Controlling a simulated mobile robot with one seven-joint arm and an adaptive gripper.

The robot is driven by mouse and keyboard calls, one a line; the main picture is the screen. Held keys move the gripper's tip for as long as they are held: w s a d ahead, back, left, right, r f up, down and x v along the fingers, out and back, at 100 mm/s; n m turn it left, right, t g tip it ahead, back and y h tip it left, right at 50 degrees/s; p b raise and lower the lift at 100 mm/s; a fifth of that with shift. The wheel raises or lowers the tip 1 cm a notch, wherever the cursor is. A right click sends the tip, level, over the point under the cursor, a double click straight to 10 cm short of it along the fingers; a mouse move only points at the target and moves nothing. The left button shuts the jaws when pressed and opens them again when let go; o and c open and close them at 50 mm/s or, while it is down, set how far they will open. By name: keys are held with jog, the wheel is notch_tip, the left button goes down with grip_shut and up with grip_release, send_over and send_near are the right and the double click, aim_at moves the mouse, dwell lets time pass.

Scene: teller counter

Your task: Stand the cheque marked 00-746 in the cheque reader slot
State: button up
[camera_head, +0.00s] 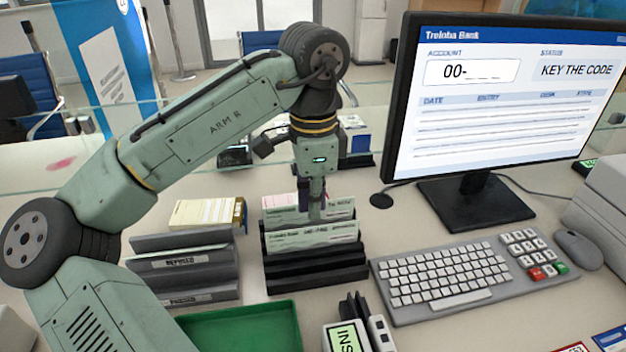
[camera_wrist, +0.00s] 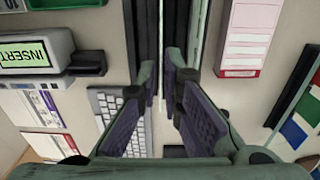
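A black stepped rack (camera_head: 318,272) holds pale green cheques on edge. The front cheque (camera_head: 312,236) has a blurred number; another cheque (camera_head: 285,217) stands behind it, partly hidden by my gripper. I cannot tell which is 00-746. My gripper (camera_head: 316,210) points down at the rack.
A grey tiered rack (camera_head: 185,265) with labelled slots stands left of the cheque rack. A green tray (camera_head: 245,328) lies in front. A keyboard (camera_head: 450,277) and a monitor (camera_head: 500,110) reading "00-" and "KEY THE CODE" stand right. A glass screen runs behind.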

aim_at(313, 227)
jog(key=shift+f, duration=3.2)
grip_shut()
jog(key=shift+r+p, duration=3.95)
jog(key=shift+r, duration=1.85)
jog(key=shift+f, duration=0.1)
